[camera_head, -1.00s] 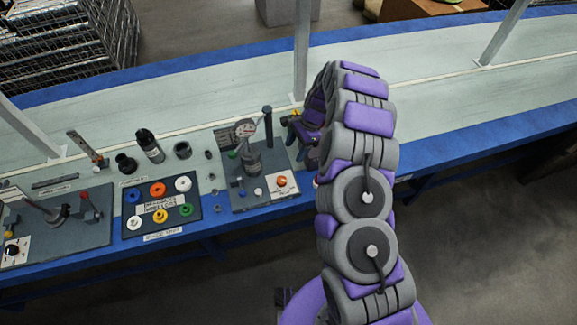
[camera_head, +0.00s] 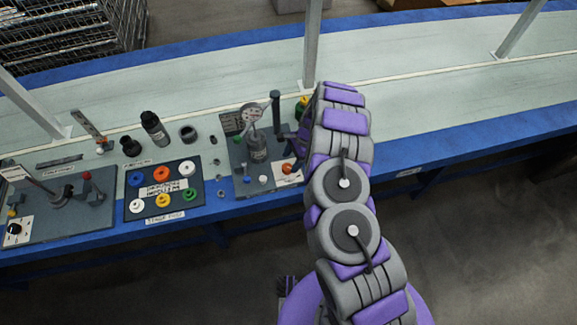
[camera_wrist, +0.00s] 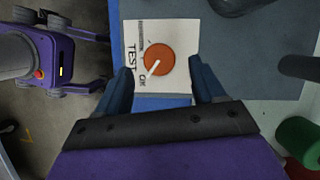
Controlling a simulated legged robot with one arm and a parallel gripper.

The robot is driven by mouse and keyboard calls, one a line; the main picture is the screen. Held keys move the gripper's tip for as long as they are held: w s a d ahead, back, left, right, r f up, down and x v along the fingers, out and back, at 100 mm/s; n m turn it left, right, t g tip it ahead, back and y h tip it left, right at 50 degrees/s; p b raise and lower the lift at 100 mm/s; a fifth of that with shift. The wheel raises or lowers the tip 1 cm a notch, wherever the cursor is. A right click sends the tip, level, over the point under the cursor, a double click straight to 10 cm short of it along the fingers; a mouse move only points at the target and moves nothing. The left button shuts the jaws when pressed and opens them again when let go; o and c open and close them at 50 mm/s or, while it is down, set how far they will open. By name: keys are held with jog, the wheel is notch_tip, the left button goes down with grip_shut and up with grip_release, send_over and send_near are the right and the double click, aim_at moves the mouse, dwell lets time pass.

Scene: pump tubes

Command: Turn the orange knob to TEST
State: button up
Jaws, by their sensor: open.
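The orange knob (camera_wrist: 158,60) sits on a white label plate (camera_wrist: 183,32) in the wrist view. Its white pointer line slants toward the lower left. The word TEST runs sideways along the plate's left edge, and smaller print lies around the knob, too small to read surely. In the head view the knob (camera_head: 286,168) is at the front right corner of the grey gauge panel (camera_head: 240,185). My gripper (camera_wrist: 162,78) is open, with one dark blue finger on each side of the knob, apparently not touching it. My arm mostly hides the gripper in the head view.
The panel's pressure gauge (camera_head: 252,112) and a dark upright post (camera_head: 275,108) stand behind the knob. A board of coloured knobs (camera_head: 190,211) lies to the left. A green cylinder (camera_wrist: 297,135) is at the wrist view's right. The bench right of my arm is clear.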

aim_at(287, 167)
jog(key=shift+b+x, duration=0.3)
jog(key=shift+x, duration=1.4)
jog(key=shift+c, duration=0.5)
jog(key=c, duration=1)
jog(key=shift+o, duration=0.2)
